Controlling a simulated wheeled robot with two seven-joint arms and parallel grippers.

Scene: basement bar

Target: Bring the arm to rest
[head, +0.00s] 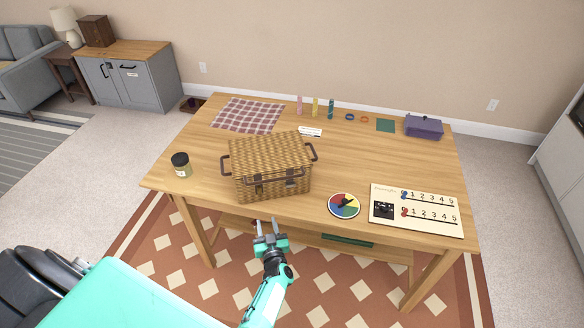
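My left gripper (269,228) is in front of the table's near edge, below the wicker basket in the head view. Its two fingers point up toward the table and stand apart with nothing between them. My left arm comes up from the bottom of the picture. The wicker basket (270,163) stands closed on the wooden table (350,160), with dark handles at its sides. My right gripper is not in view.
On the table are a dark-lidded jar (181,165), a checkered cloth (248,115), a colour spinner (344,205), a scoreboard (416,209), a purple box (423,126) and small items at the back. A grey cabinet (128,83) stands back left. Patterned rug lies below.

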